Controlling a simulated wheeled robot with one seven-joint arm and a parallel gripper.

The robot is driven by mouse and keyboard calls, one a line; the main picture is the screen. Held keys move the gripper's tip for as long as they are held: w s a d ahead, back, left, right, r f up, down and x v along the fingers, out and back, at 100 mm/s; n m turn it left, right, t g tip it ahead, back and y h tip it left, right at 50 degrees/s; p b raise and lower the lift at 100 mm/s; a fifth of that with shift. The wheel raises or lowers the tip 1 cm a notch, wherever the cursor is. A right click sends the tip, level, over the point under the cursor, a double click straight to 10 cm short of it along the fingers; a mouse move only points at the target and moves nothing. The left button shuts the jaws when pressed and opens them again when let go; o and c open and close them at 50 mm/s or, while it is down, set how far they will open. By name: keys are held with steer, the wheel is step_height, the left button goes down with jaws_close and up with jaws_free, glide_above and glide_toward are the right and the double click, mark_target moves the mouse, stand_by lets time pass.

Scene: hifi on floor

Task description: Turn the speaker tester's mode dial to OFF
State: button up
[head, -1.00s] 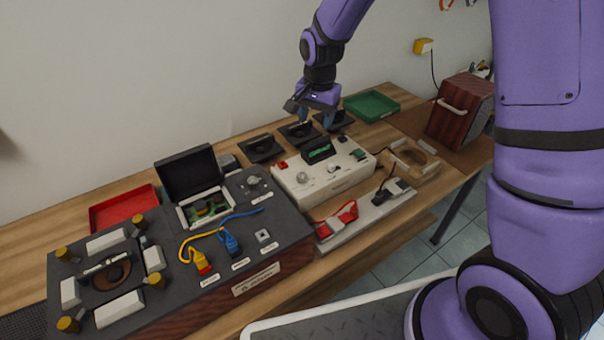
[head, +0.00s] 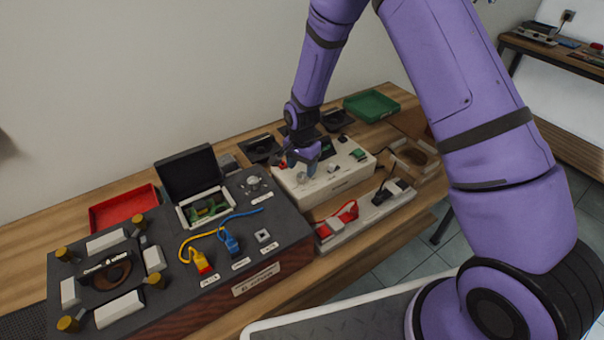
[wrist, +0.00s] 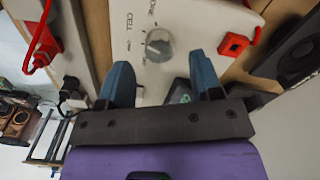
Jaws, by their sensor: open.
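The speaker tester (head: 318,191) is a cream-white box near the middle of the bench. Its round silver mode dial (wrist: 159,45) shows in the wrist view, with printed labels around it; one reads CELL, the others are too small or cut off. I cannot read clearly where the dial points. My gripper (wrist: 163,75) is open, its two blue fingers apart, with the dial just beyond the tips and roughly between them. Nothing is between the fingers. In the head view my gripper (head: 303,161) hangs over the left part of the tester, close above the dial.
A dark test station (head: 180,262) with yellow and blue plugs stands left. A red clip fixture (head: 340,222) lies in front. A red tray (head: 122,207) and a green tray (head: 371,105) stand at the back.

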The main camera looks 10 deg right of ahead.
mark_target(302, 175)
steer(key=shift+f, duration=1.65)
steer(key=c, duration=0.9)
